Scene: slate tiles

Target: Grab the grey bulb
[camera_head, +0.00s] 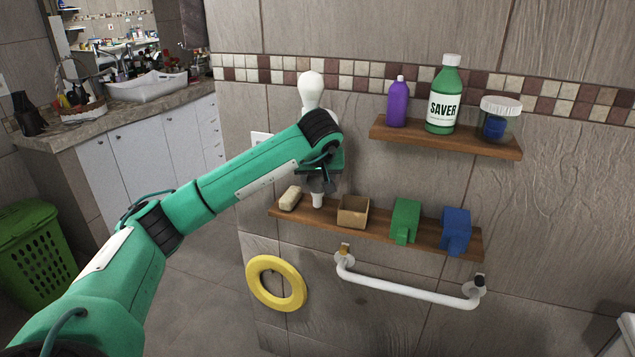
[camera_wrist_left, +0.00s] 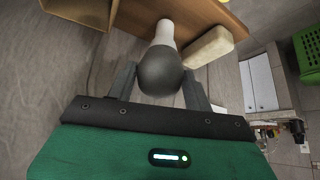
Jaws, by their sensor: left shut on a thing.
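The grey bulb (camera_wrist_left: 160,72) has a round grey head and a white neck. It sits between the two fingers of my left gripper (camera_wrist_left: 158,86), which is shut on the grey head. In the head view the bulb's white neck (camera_head: 317,200) points down at the lower wooden shelf (camera_head: 376,222), between a cream bar and a small box. I cannot tell whether it touches the shelf. My left gripper (camera_head: 318,182) and wrist hide part of the bulb there. My right gripper is not in view.
A cream bar (camera_head: 290,198) and an open brown box (camera_head: 353,211) flank the bulb closely. Green (camera_head: 405,221) and blue (camera_head: 455,231) objects stand farther right. An upper shelf (camera_head: 445,139) holds bottles and a jar. A white rail (camera_head: 410,290) and yellow ring (camera_head: 275,302) are below.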

